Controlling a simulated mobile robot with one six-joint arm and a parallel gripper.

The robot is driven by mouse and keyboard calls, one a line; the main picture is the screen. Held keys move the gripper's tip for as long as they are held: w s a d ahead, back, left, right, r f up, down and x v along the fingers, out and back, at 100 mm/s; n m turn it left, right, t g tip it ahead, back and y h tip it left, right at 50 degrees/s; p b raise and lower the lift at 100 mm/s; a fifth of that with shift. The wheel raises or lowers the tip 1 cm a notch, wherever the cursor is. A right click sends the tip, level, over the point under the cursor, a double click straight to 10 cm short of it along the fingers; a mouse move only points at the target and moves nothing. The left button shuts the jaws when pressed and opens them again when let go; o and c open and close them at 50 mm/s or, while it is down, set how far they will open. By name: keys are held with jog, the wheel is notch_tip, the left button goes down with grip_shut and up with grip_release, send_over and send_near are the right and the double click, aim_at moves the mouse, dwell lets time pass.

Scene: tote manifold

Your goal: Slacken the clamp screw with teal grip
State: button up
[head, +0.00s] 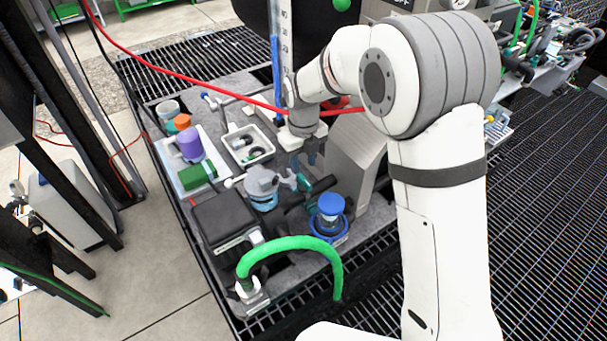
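A dark teal grip (324,184), which looks like that of the clamp screw, shows beside a pale metal fitting on the bench. The fitting joins a rounded grey-and-light-blue body (262,186) to its left. My gripper (304,161) points down just above and behind the teal grip. Its fingers are small and dark in this view, and I cannot tell the gap between them. I see no clear contact between the fingers and the grip. The screw's shaft is mostly hidden among the fittings.
A blue-capped part (331,205) stands at the front right, near a green hose (290,243) and a black box (225,217). A white tray (247,144) lies left of my gripper. A slanted grey housing (355,160) stands close right. A red cable (200,83) crosses behind.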

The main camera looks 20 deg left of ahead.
aim_at(304, 179)
notch_tip(304, 179, down, 6)
jog(key=shift+r, duration=0.1)
jog(key=shift+c, duration=0.4)
grip_shut()
